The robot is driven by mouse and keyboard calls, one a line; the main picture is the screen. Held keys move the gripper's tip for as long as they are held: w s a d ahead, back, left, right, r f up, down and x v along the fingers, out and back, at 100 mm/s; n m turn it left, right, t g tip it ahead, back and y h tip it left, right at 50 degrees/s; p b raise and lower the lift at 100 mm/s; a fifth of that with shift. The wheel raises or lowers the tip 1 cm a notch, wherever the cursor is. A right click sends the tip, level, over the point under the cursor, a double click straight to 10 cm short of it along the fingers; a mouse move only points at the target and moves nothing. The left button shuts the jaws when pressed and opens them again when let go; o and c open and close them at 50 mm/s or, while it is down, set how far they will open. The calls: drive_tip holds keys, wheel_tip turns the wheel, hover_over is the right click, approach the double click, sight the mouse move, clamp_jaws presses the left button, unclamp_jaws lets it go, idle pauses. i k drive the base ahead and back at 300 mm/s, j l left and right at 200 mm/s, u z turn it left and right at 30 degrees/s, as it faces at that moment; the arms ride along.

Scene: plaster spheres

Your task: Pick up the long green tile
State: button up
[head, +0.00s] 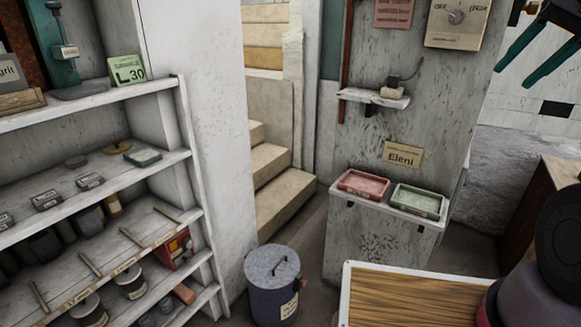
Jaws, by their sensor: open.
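I cannot make out a clearly long green tile. A small flat grey-green block (143,157) lies on the second shelf at left; I cannot tell whether it is a tile. A shallow green tray (418,201) sits on the pale stand at right, beside a red tray (363,184); what lies inside them is too small to tell. My gripper (512,75) hangs at the top right, its two dark green fingers apart and nothing visible between them. It is well away from the shelf and appears higher than the trays.
White shelves (90,100) with small blocks and pots fill the left. A lidded grey bin (273,285) stands on the floor. A wood-topped table (400,298) is at the bottom right. Steps (275,190) rise behind. A small ledge (372,98) juts from the wall.

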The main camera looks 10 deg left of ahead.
sight(143, 156)
drive_tip(key=u, duration=3.7)
drive_tip(key=z, duration=1.85)
drive_tip(key=i+l+u, duration=0.3)
drive_tip(key=i+l, duration=0.15)
drive_tip(key=l, duration=0.3)
drive_tip(key=i+l+u, duration=0.15)
drive_tip(key=l, duration=0.25)
